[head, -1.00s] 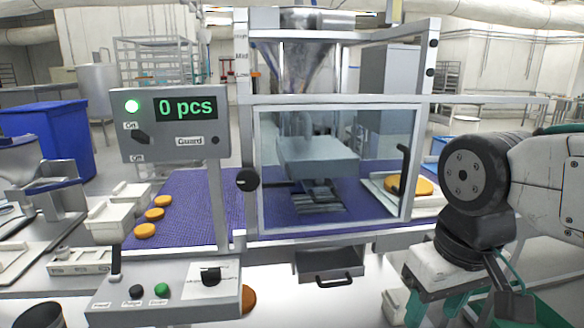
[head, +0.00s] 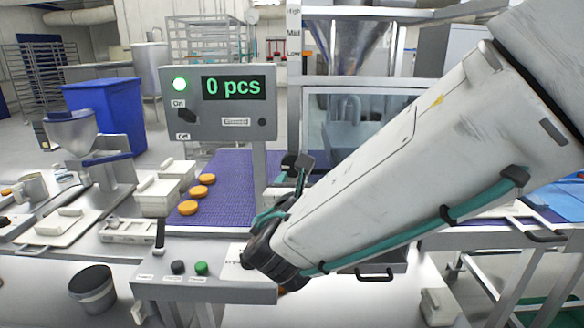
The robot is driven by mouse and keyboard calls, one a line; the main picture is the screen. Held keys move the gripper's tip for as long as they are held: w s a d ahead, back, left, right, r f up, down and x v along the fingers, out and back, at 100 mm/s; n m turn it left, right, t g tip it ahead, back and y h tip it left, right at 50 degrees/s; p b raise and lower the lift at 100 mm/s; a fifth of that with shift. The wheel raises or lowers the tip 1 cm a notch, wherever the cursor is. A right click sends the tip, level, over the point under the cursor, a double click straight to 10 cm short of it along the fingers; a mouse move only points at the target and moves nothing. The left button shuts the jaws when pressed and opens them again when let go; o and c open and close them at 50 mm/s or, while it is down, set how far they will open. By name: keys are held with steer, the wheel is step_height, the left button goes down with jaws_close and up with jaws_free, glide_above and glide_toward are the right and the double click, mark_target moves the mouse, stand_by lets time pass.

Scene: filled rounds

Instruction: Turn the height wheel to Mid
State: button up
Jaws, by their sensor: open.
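The height wheel (head: 288,161) is a black round knob on the guard post of the machine, partly hidden by my gripper. The height scale (head: 293,32) stands above it on the post, with High, Mid and Low marked from top to bottom. I cannot make out a pointer on it. My gripper (head: 303,172) is open, in front of and just right of the wheel as seen here. I cannot tell whether it touches the wheel. My forearm hides much of the guard window and the right side of the machine.
A display box (head: 221,103) reads 0 pcs with a green light lit. Several orange rounds (head: 200,191) lie on the purple belt (head: 228,165). A lower control panel (head: 205,288) has a lever and buttons; my wrist covers its right part. White bins (head: 158,197) stand left.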

mark_target(292, 165)
steer(key=w, duration=0.2)
steer(key=w+a+n+y, duration=0.1)
steer(key=w, duration=0.2)
steer(key=w+a+n, duration=0.1)
steer(key=w, duration=0.1)
steer(key=shift+w+a+f+t+y, duration=0.2)
steer(key=shift+w+t+y, duration=0.1)
steer(key=shift+t, duration=0.1)
steer(key=c, duration=1)
